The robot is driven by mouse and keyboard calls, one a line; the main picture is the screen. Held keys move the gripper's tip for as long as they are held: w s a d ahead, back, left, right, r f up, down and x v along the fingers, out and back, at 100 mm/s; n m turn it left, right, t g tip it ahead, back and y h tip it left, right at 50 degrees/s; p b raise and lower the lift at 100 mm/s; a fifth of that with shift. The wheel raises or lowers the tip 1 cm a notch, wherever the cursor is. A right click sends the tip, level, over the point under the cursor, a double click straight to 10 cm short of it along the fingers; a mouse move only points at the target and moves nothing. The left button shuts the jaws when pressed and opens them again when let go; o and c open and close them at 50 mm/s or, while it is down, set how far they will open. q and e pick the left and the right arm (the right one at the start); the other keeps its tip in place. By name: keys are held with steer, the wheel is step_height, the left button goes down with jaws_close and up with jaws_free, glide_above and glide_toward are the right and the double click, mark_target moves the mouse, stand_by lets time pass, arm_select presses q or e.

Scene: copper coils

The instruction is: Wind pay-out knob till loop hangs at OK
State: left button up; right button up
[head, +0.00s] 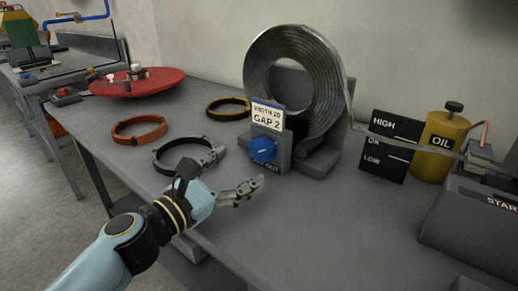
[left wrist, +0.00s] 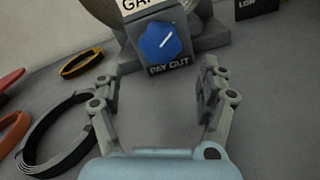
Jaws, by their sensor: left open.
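The blue pay-out knob (head: 262,150) is on a grey block below a "GAP 2" card, in front of the metal strip coil (head: 292,75). In the left wrist view the knob (left wrist: 160,42) shows a white pointer mark tilted up to the right, above "PAY OUT". My left gripper (head: 243,190) is open and empty, short of the knob and apart from it. Its fingertips (left wrist: 158,88) show on either side below the knob. The strip runs from the coil toward the black HIGH/OK/LOW board (head: 390,148); its exact height there is hard to tell. My right gripper is out of view.
A yellow OIL can (head: 440,147) and a grey START machine (head: 480,220) stand at right. A black ring (head: 172,165), an orange ring (head: 139,130) and a yellow-black ring (head: 228,107) lie left of the knob. A red disc (head: 125,87) is farther left. The front table is clear.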

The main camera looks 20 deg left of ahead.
mark_target(258, 154)
arm_select(q)
steer(key=x, duration=0.6)
steer(key=shift+w, duration=0.15)
steer(key=shift+w+d, duration=0.2)
steer(key=shift+w, duration=0.3)
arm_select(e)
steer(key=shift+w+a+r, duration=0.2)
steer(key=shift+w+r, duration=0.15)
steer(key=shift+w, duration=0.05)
arm_select(q)
steer(key=shift+c, duration=1)
steer(key=c, duration=1)
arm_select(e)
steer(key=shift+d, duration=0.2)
arm_select(q)
steer(key=shift+f+m, duration=0.1)
steer(key=shift+m, duration=0.2)
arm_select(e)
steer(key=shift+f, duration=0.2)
